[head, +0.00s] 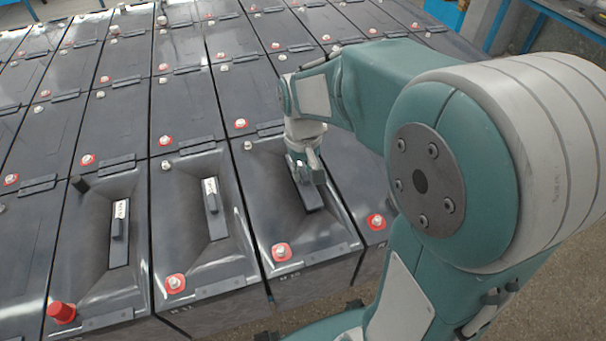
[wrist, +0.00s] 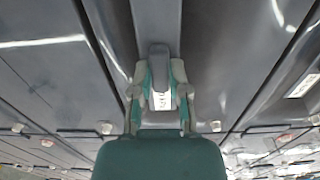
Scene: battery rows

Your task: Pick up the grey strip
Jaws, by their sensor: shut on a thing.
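The grey strip (head: 311,200) lies in the recess on top of a front-row battery, right of centre in the head view. My gripper (head: 307,173) points down over its rear part and hides that part. In the wrist view the strip (wrist: 158,22) runs down from the top edge to a raised grey block with a white label. My gripper (wrist: 160,95) is shut on this raised block, one finger on each side. The strip appears to rest in its recess; any gap under it cannot be seen.
Two batteries to the left carry similar labelled strips (head: 120,235) (head: 212,208). A red cap (head: 61,312) and a black post (head: 79,184) stand up on the left one. Red-ringed terminals (head: 281,252) dot the closely packed rows. Floor shows at the lower right.

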